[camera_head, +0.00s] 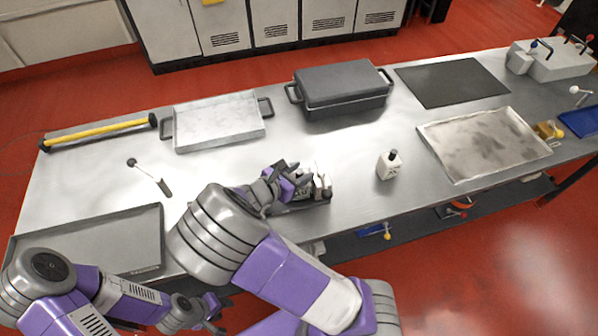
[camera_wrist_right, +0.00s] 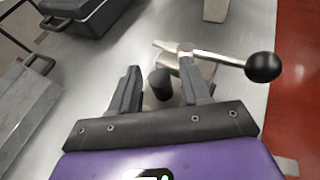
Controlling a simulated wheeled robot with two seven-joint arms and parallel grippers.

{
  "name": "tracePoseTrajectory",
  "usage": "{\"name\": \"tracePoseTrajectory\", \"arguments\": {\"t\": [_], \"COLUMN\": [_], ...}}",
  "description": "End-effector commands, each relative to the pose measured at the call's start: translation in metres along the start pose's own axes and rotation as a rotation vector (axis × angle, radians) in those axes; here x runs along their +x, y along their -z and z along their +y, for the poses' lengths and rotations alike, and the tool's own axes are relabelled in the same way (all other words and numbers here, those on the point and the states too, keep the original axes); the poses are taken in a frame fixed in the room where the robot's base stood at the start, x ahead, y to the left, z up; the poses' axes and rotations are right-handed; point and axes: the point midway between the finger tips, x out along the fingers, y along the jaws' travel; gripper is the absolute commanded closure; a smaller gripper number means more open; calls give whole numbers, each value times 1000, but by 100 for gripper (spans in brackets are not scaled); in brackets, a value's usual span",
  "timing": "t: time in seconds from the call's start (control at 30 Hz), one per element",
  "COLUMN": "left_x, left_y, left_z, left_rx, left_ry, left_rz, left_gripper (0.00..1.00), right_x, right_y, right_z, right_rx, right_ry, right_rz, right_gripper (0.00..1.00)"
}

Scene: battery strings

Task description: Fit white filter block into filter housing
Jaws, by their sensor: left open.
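My right gripper (camera_head: 284,183) is low over the front middle of the steel bench, at a small fixture (camera_head: 322,184) with pale parts and a dark base, largely covered by the gripper. In the right wrist view the fingers of my right gripper (camera_wrist_right: 163,82) are apart, on either side of a dark round knob (camera_wrist_right: 160,83), with gaps visible. A metal lever (camera_wrist_right: 215,57) with a black ball end stands just beyond. My left gripper (camera_head: 212,312) is open and low at the bottom edge, apart from the bench items. I cannot clearly identify a white filter block or its housing.
A white bottle (camera_head: 389,166) with a dark cap stands right of the fixture. Behind are a dark lidded box (camera_head: 342,86) and a pale handled tray (camera_head: 217,121). A grey tray (camera_head: 90,243) lies front left, a stained tray (camera_head: 484,143) right.

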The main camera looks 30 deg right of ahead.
Motion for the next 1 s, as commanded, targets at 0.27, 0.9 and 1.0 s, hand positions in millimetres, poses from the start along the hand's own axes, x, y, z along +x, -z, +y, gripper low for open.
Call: {"name": "tracePoseTrajectory", "arguments": {"t": [0.27, 0.9, 1.0], "left_x": [0, -27, -28], "left_y": [0, -1, -1], "left_z": [0, 10, 11], "left_rx": [0, 0, 0], "left_ry": [0, 0, 0], "left_rz": [0, 0, 0], "left_gripper": [57, 57, 57], "right_x": [0, -102, -113], "right_y": [0, -5, -4], "right_z": [0, 1, 1], "right_rx": [0, 0, 1], "right_ry": [0, -3, -2], "right_rz": [0, 1, 1], "right_gripper": [48, 48, 48]}}
